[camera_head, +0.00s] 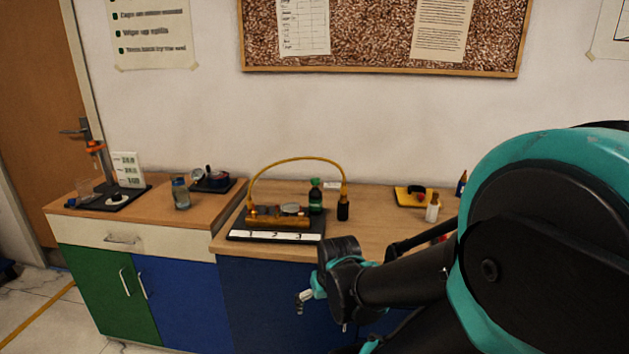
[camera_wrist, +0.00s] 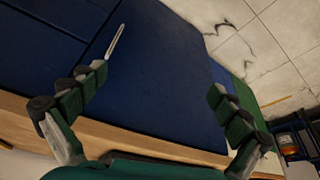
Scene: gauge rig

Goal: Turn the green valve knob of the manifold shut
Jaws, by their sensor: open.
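The manifold (camera_head: 268,220) is a brass bar on a dark base with a white strip marked 1, 2, 3, on the wooden bench. A yellow hose (camera_head: 292,158) arches over it from its left end to a small dark bottle-like part on the right. A grey round part sits on the bar. I cannot make out a green knob on the bar at this size. My gripper (camera_head: 305,298) is in front of the bench, below the bench top and to the right of the manifold. In the wrist view my gripper (camera_wrist: 158,88) has its fingers wide apart, with nothing between them.
A green-capped bottle (camera_head: 315,196) stands behind the manifold's right end. A yellow tray (camera_head: 412,196) and a white bottle (camera_head: 433,207) stand to the right. A jar (camera_head: 180,193) is on the left bench. Blue cabinet doors (camera_wrist: 155,75) fill much of the wrist view.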

